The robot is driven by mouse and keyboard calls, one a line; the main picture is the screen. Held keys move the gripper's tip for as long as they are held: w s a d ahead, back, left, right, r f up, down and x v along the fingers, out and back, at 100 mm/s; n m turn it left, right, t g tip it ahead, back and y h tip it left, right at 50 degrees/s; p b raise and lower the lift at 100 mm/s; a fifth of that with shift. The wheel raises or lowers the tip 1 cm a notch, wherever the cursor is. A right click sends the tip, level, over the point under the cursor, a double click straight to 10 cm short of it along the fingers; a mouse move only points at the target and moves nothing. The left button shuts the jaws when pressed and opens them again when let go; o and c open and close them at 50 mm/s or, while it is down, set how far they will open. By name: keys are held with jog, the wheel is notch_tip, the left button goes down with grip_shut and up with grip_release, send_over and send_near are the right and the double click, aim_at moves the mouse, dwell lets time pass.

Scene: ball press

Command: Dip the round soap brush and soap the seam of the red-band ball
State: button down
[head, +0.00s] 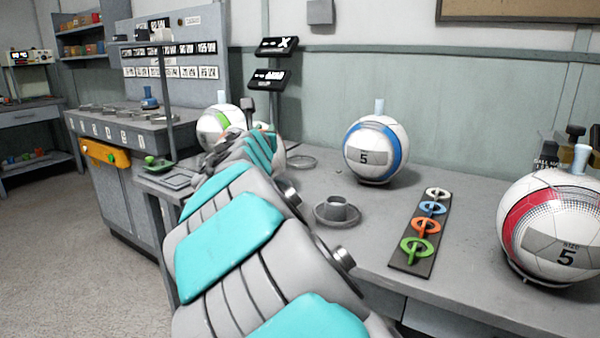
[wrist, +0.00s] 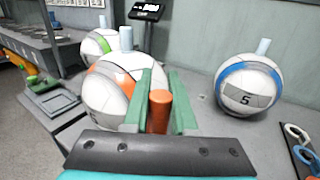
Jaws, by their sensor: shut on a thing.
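The red-band ball (head: 540,235), marked 5, stands at the right end of the bench in the head view, with a pale blue plug on top. It is outside the wrist view. My gripper (wrist: 163,92) has green fingers shut on an upright orange-brown handle (wrist: 159,112). The lower end of this handle is hidden, so I cannot tell which brush it is. The gripper is close in front of the orange-band ball (wrist: 112,88), far from the red-band ball. A grey round dish with a raised cup (head: 337,212) sits mid-bench; its contents are not visible.
The blue-band ball (head: 376,150) stands behind the dish. The green-band ball (wrist: 100,44) is at the back left. A dark strip with several coloured rings (head: 424,232) lies between dish and red-band ball. Bare bench (head: 455,190) shows behind the strip.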

jog(key=w+d+r+m+g+h+p, duration=0.1)
jog(key=w+d+m+h, duration=0.2)
jog(key=d, duration=1.6)
notch_tip(320, 180, down, 10)
jog(key=h+b, duration=0.1)
jog(key=b, duration=0.8)
jog(key=shift+s, duration=0.4)
jog(key=shift+r, duration=0.1)
notch_tip(320, 180, up, 9)
jog(key=p, duration=0.8)
dwell(1.1)
